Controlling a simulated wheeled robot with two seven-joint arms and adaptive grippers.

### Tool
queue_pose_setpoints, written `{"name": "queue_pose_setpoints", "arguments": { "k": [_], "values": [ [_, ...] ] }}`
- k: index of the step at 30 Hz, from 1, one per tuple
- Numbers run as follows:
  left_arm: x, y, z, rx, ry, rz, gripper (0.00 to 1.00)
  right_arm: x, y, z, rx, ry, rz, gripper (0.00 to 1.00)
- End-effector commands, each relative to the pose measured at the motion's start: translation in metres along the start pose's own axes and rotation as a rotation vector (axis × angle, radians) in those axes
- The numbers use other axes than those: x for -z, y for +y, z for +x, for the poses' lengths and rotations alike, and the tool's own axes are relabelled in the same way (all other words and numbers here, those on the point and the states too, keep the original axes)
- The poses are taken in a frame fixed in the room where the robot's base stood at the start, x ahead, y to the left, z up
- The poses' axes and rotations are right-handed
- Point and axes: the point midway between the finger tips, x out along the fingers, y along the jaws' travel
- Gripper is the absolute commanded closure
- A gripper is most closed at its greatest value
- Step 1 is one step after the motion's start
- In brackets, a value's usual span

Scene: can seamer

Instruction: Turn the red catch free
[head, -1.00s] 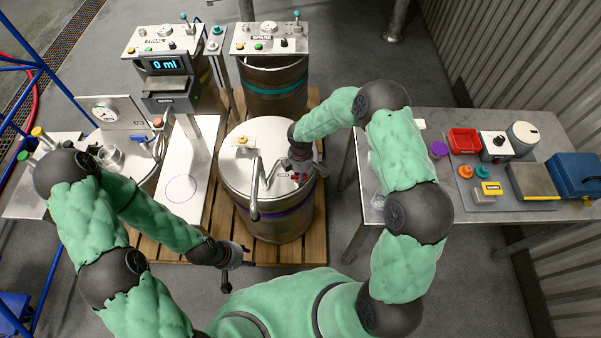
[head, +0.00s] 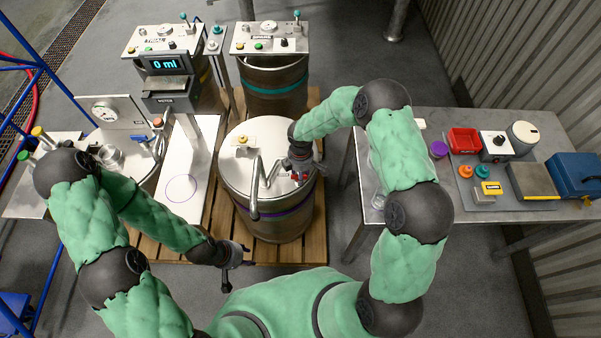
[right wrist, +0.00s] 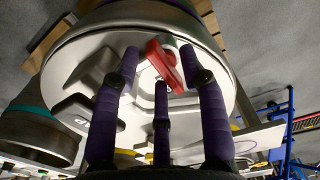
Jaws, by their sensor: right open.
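The red catch (head: 302,176) is on the lid of the steel drum (head: 268,212) with the purple band, near its right side. In the right wrist view the red catch (right wrist: 165,64) lies at a slant between the purple fingers of my right gripper (right wrist: 162,75). That gripper is open around it, with one finger close to its right end; I cannot tell whether they touch. In the head view my right gripper (head: 301,168) points down over the catch and partly hides it. My left gripper (head: 236,272) is open and empty, in front of the drum and clear of it.
A bent metal handle (head: 256,190) rises from the drum lid left of the catch. A yellow knob (head: 242,140) sits on the lid's far side. A teal-banded drum (head: 275,88) stands behind. A side table (head: 470,228) with several small items stands right.

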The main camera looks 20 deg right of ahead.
Motion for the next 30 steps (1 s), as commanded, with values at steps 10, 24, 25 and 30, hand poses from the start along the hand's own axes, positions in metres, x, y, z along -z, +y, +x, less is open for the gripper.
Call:
{"name": "queue_pose_setpoints", "arguments": {
  "k": [10,24,25,30],
  "values": [
    [0.0,0.0,0.0,0.0,0.0,0.0,0.6,0.001,0.002,-0.056,-0.006,0.001,-0.001,0.57],
    [0.0,0.0,0.0,0.0,0.0,0.0,0.6,0.0,0.0,-0.116,-0.001,0.0,-0.001,0.57],
    [0.0,0.0,0.0,0.0,0.0,0.0,0.6,0.0,0.0,-0.117,-0.001,0.0,-0.001,0.57],
    [0.0,0.0,0.0,0.0,0.0,0.0,0.6,0.0,0.0,-0.118,-0.001,0.0,-0.001,0.57]
  ]
}}
